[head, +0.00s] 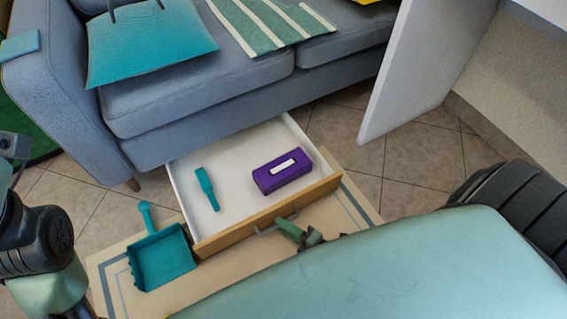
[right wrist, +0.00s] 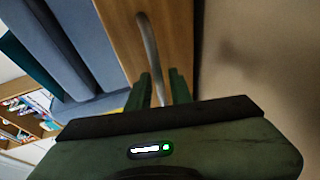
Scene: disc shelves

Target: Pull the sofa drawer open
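The sofa drawer (head: 235,160) stands well out from under the blue-grey sofa (head: 200,95). It has a white inside and a wooden front (head: 215,240) with a grey bar handle (head: 265,229). My right gripper (head: 287,224) is at the right part of this handle. In the right wrist view the curved handle (right wrist: 148,45) runs down between the two fingers of this gripper (right wrist: 160,82), which are close together around it. Part of my left arm shows at the left edge of the head view; its fingers do not show.
A purple box (head: 283,171) and a teal brush (head: 206,188) lie in the drawer. A teal dustpan (head: 162,258) lies on the beige mat (head: 110,262) left of it. A teal bag (head: 145,40) is on the sofa. A white panel (head: 405,70) stands to the right.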

